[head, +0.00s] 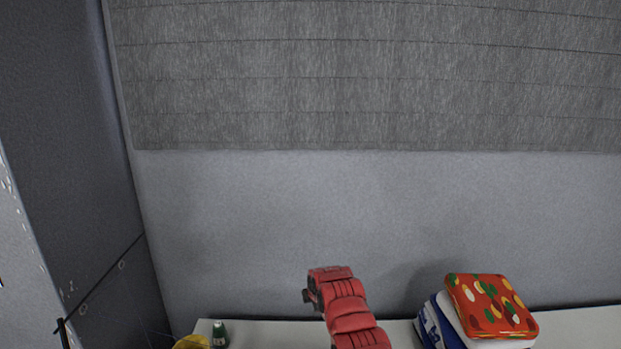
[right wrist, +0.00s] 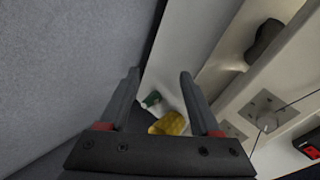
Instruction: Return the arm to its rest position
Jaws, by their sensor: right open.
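My right gripper (right wrist: 159,76) shows in the right wrist view with its two dark fingers spread apart. Nothing is between the fingertips that I can see it holding. Beyond the fingers, lower down, are a yellow thing (right wrist: 168,124) and a small green-and-white thing (right wrist: 151,99), both apart from the gripper. In the head view I see neither gripper. My left gripper is in no view.
The head view shows a pale tabletop (head: 575,325) along a grey wall (head: 250,220). On it are a green-capped item (head: 220,334), a yellow item (head: 191,343), a red ribbed object (head: 346,305) and a patterned red package (head: 490,303) atop a blue-and-white one (head: 436,325).

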